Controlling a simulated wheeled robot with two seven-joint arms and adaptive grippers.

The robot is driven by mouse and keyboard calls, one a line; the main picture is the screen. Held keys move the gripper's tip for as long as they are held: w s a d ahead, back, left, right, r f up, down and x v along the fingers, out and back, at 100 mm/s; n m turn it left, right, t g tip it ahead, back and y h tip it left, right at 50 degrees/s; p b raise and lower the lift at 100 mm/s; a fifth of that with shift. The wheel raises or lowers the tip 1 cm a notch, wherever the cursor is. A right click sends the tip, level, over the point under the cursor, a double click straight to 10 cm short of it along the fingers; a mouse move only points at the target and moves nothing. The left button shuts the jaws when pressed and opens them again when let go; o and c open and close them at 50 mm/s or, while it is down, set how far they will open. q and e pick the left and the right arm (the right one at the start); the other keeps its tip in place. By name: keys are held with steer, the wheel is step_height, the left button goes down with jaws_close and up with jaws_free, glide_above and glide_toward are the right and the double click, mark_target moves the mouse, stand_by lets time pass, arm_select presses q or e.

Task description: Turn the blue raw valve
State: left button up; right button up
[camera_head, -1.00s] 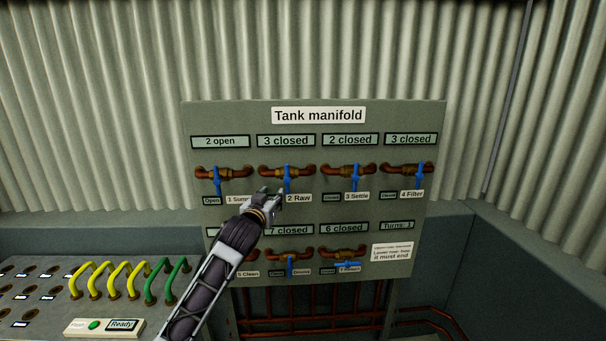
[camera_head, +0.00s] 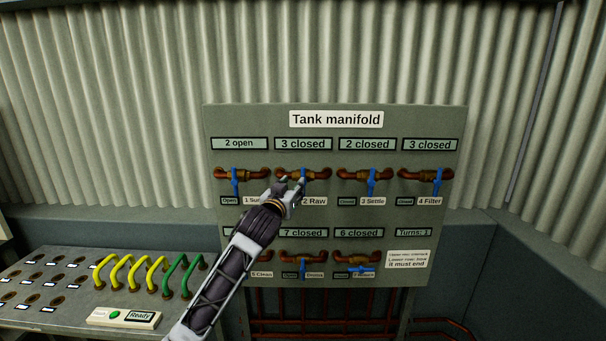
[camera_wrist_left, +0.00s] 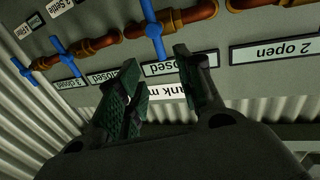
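The blue handle of the 2 Raw valve (camera_head: 302,173) is on the upper row of the Tank manifold panel, second from the left, under a display reading "3 closed". My left gripper (camera_head: 293,187) is in front of it and hides part of the handle. In the left wrist view, which is upside down, the handle (camera_wrist_left: 153,30) hangs roughly upright across its copper pipe. My left gripper (camera_wrist_left: 163,88) is open there, its two dark fingers apart with nothing between them. The handle lies beyond the fingertips; contact cannot be told. My right gripper is in neither view.
Neighbouring blue valves are 1 Sump (camera_head: 235,182) on the left and 3 Settle (camera_head: 371,183) on the right. A lower row of valves (camera_head: 306,266) is partly behind my arm. A console with yellow and green cables (camera_head: 130,272) stands at the lower left.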

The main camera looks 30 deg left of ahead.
mark_target(302, 174)
arm_select(q)
steer(key=shift+p+x, duration=0.8)
steer(key=shift+x, duration=2.65)
steer(key=shift+p+x, duration=0.65)
steer(key=shift+x, duration=2.1)
steer(key=shift+c, duration=0.3)
jaws_close()
